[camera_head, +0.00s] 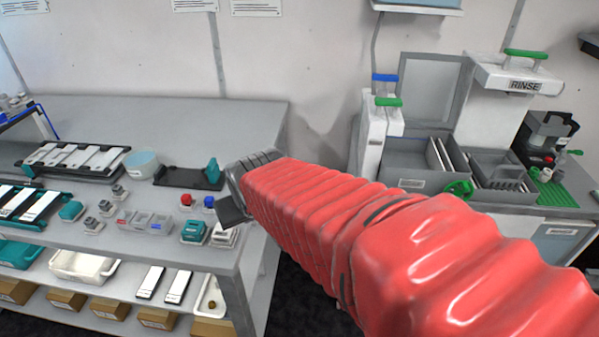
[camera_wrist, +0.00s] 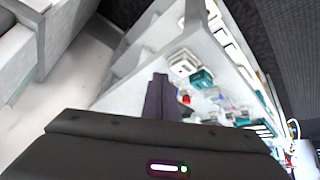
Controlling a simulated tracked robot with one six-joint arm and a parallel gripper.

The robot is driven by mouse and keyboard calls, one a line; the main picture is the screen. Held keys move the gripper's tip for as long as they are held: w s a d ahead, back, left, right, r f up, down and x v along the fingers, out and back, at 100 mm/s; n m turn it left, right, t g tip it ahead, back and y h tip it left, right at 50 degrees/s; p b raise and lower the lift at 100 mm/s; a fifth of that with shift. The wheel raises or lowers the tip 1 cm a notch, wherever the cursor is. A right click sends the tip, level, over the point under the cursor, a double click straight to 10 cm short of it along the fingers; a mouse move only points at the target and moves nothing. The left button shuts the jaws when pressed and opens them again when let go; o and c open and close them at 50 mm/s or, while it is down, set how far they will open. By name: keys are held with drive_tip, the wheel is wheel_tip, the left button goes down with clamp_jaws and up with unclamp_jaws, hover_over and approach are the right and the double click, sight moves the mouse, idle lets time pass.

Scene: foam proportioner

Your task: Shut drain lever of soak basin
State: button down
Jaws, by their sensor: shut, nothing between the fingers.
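Two grey basins stand on the right-hand counter, a left one (camera_head: 405,174) with a raised lid behind it and a right one (camera_head: 503,193). No label here tells me which is the soak basin. A green round handle (camera_head: 460,188) sits low at their front, between them; I cannot tell whether it is the drain lever or how it is set. My gripper (camera_head: 232,212) is far to the left of the basins, over the right end of the left bench. Its dark fingers are together and empty in the wrist view (camera_wrist: 160,95). The wrist view shows no basin.
The left bench (camera_head: 240,115) carries racks, a round tub (camera_head: 142,164) and small coloured blocks. A white unit with blue and green handles (camera_head: 388,102) stands left of the basins. A RINSE unit (camera_head: 523,78) is above right.

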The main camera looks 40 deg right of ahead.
drive_tip(key=s+a+r+n+y, duration=0.2)
drive_tip(key=s+a+r, duration=0.1)
drive_tip(key=s+a, duration=0.6)
drive_tip(key=shift+s+a+r+n+g, duration=0.3)
drive_tip(key=shift+s+a+r+g, duration=0.1)
drive_tip(key=shift+a, duration=0.5)
